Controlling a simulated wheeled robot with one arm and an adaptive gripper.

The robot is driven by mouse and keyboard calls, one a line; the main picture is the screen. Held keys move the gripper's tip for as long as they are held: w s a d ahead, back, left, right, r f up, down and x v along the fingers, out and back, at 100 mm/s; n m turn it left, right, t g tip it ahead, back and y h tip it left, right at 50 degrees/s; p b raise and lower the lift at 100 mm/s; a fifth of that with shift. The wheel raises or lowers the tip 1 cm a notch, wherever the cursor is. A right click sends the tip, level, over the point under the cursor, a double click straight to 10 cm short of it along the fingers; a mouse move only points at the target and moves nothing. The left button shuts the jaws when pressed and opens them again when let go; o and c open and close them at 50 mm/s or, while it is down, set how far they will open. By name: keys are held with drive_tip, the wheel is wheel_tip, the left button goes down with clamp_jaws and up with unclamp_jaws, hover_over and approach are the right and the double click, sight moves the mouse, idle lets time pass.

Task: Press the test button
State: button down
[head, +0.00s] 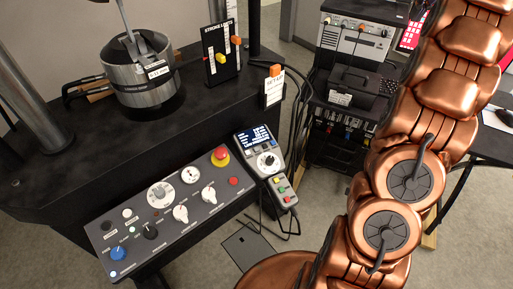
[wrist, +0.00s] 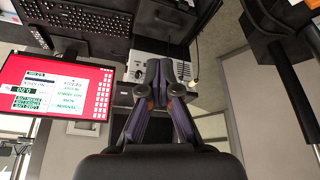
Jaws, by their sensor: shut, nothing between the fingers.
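A grey control panel (head: 166,216) on the front of the black test machine carries several buttons and knobs. A red mushroom button on a yellow base (head: 220,154) is at its upper right, with a small red button (head: 233,181) below it. A blue knob (head: 117,254) and a small lit white button (head: 113,273) are at its lower left. I cannot read which control is the test button. A handheld controller (head: 261,150) with a screen stands right of the panel. My gripper (wrist: 165,75) is shut and empty in the wrist view, away from the panel, which is not visible there.
A metal cylinder (head: 142,82) stands on the machine, with a steel column (head: 25,88) to its left. A rack of instruments (head: 358,50) is behind. The wrist view shows a red-screened monitor (wrist: 58,88) and a keyboard (wrist: 75,22). My copper arm fills the head view's right.

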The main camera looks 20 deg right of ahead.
drive_tip(key=s+a+f+n+g+y, duration=0.1)
drive_tip(key=s+a+f, duration=0.15)
drive_tip(key=a, duration=0.75)
drive_tip(key=s+a+f+g, duration=0.1)
drive_tip(key=s+a+f, duration=0.15)
drive_tip(key=a, duration=0.65)
drive_tip(key=s+a+f+n+g+y, duration=0.1)
drive_tip(key=a+f, duration=0.2)
drive_tip(key=a, duration=0.7)
drive_tip(key=s+a+f+g, duration=0.1)
drive_tip(key=s+a+f, duration=0.3)
drive_tip(key=s, duration=0.5)
drive_tip(key=s+a+f+n+g, duration=0.1)
drive_tip(key=s+a+f, duration=0.3)
drive_tip(key=s+f, duration=0.2)
drive_tip(key=s+a+f+g, duration=0.1)
drive_tip(key=s+a+f, duration=0.4)
drive_tip(key=s, duration=0.6)
drive_tip(key=shift+s+n+h, duration=0.3)
drive_tip(key=shift+s+n, duration=0.05)
drive_tip(key=shift+n, duration=0.05)
drive_tip(key=shift+d, duration=0.1)
